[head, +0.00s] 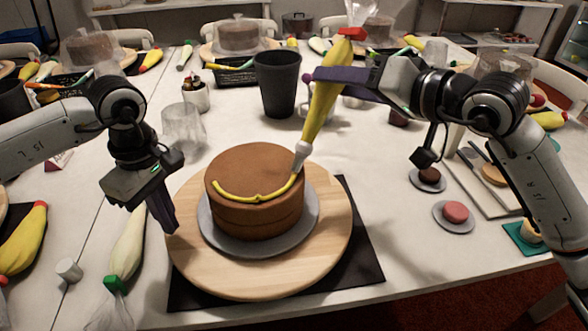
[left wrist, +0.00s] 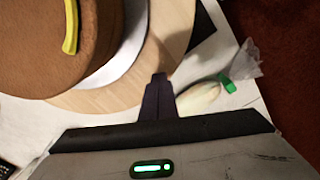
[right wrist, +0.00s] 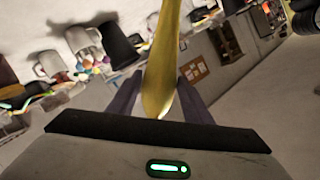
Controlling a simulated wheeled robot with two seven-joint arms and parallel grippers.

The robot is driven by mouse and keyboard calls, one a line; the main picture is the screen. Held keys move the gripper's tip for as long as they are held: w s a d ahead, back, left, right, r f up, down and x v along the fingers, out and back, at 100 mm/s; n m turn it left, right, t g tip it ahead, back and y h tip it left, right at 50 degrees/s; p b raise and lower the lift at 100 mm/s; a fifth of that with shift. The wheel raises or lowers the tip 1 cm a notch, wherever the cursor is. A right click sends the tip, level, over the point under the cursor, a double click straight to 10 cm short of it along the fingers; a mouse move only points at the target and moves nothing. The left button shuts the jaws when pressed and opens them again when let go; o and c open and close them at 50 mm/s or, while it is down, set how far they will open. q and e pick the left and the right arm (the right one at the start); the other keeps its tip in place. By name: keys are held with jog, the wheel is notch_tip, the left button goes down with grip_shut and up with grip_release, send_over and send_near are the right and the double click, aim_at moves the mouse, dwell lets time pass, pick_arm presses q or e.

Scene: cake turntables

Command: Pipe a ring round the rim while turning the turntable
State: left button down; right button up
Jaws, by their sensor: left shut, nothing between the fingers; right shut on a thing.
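A brown cake (head: 255,190) sits on a grey plate (head: 222,236) on the wooden turntable (head: 330,265). A yellow piped line (head: 232,193) runs along the near part of the cake's top rim, ending at the right. My right gripper (head: 315,76) is shut on a yellow piping bag (head: 322,105), tilted, with its nozzle (head: 300,155) at the right rim by the line's end. The bag also fills the middle of the right wrist view (right wrist: 162,60). My left gripper (head: 168,225) is shut and empty, its fingers pointing down at the turntable's left edge; they also show in the left wrist view (left wrist: 158,92).
A black mat (head: 365,235) lies under the turntable. A dark cup (head: 278,85) and a clear glass (head: 184,130) stand behind the cake. A pale piping bag (head: 128,245) lies left of the turntable. Small plates with sweets (head: 454,214) are at the right.

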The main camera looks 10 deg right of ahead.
aim_at(270, 285)
pick_arm(q)
notch_tip(270, 285, up, 2)
jog(key=shift+r, duration=0.15)
jog(key=s+d+m, duration=0.2)
jog(key=d, duration=0.1)
jog(key=s+d+m, duration=0.1)
jog(key=d+m, duration=0.1)
jog(key=d, duration=0.2)
jog(key=s+d+m, duration=0.2)
jog(key=d, duration=0.1)
jog(key=shift+s+d, duration=0.3)
jog(key=s+d+m, duration=0.5)
jog(key=s+d, duration=0.1)
jog(key=shift+s+d+m, duration=0.2)
jog(key=shift+m, duration=0.1)
jog(key=shift+s+d+f, duration=0.2)
jog(key=shift+s+f, duration=0.05)
jog(key=shift+f, duration=1.8)
